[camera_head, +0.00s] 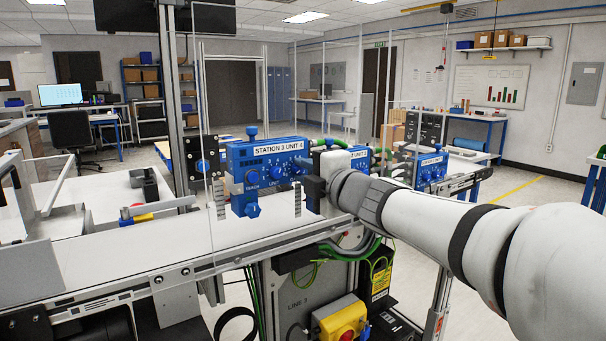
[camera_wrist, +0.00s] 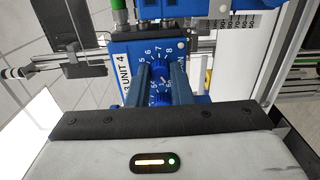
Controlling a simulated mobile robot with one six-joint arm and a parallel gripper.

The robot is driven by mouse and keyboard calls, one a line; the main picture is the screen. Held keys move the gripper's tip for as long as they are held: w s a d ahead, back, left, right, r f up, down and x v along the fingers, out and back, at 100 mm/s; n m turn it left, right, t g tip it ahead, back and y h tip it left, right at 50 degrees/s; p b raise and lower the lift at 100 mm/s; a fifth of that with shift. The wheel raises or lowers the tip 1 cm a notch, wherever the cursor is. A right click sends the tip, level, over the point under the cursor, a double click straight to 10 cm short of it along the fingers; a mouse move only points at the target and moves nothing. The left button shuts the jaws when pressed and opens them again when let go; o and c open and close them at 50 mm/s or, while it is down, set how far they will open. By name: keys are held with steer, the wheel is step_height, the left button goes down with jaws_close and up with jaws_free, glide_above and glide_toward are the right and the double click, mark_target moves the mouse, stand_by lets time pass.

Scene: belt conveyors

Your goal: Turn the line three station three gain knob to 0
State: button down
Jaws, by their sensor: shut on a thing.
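A blue control box (camera_head: 280,157) labelled STATION 3 UNIT 4 stands behind the line's belt in the head view. Its front carries several blue knobs and dials. In the wrist view the box (camera_wrist: 192,75) appears turned sideways, with part of its UNIT 4 label showing. My gripper (camera_wrist: 160,70) reaches to its face, one finger on each side of a blue knob (camera_wrist: 160,72), and is shut on it. White digits, among them 6, 7 and 8, ring this knob. The knob's pointer and name are not readable.
Another blue box (camera_head: 432,167) stands further right along the line. Clear guard panels and metal posts rise around the boxes. A green cable (camera_wrist: 119,16) runs close to the box. The white belt (camera_head: 130,250) is bare in front.

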steer(key=shift+f, duration=0.1)
steer(key=c, duration=1.3)
jaws_free()
steer(key=shift+s, duration=0.1)
steer(key=p+v, duration=0.1)
steer(key=v, duration=0.6)
steer(key=shift+s+d, duration=0.25)
steer(key=shift+s, duration=0.1)
